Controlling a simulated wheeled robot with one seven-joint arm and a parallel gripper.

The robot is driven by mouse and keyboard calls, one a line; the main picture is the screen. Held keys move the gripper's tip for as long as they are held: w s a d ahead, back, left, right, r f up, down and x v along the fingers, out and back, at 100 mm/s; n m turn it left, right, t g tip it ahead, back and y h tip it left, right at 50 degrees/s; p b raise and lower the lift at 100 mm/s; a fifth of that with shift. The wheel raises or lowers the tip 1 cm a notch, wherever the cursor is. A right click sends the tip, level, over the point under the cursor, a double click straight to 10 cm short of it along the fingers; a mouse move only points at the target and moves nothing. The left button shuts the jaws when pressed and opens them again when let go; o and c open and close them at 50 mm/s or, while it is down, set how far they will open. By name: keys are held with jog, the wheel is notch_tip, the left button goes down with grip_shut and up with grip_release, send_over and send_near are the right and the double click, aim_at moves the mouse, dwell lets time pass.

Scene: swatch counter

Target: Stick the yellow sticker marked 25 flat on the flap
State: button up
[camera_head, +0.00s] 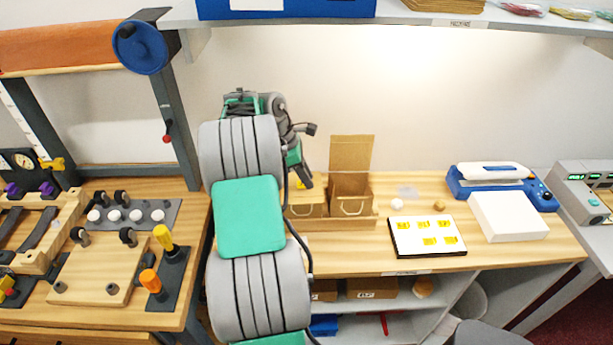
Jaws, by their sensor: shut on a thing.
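The flap (351,153) is a brown cardboard panel standing upright at the back of an open box (351,190) on the wooden counter. My gripper (303,183) points down just left of this box, partly hidden by my own arm. It is shut, with a small patch of yellow at its tip, which appears to be the yellow sticker (298,187); its number is too small to read. A white sheet (428,252) on the counter to the right carries several yellow stickers, with markings too small to read. The flap's visible face is bare.
A second small box (304,211) stands beside the open one. A blue and white device (490,178), a white block (509,216) and two small balls stand to the right. A shelf (400,18) overhangs the counter. Wooden fixtures with knobs (100,268) fill the left bench.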

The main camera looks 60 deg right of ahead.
jog(key=shift+f, duration=0.5)
dwell(0.9)
jog(key=o, duration=1)
jog(key=shift+s+d+r+p+v, duration=0.1)
jog(key=shift+s+p+v, duration=0.25)
jog(key=shift+v, duration=1.7)
jog(key=shift+s+d+r+p+v, duration=0.15)
jog(key=shift+p+v, duration=0.35)
jog(key=shift+v, duration=1.6)
jog(key=shift+s+d+r+p+v, duration=0.15)
jog(key=shift+p+v, duration=0.25)
jog(key=shift+v, duration=1.65)
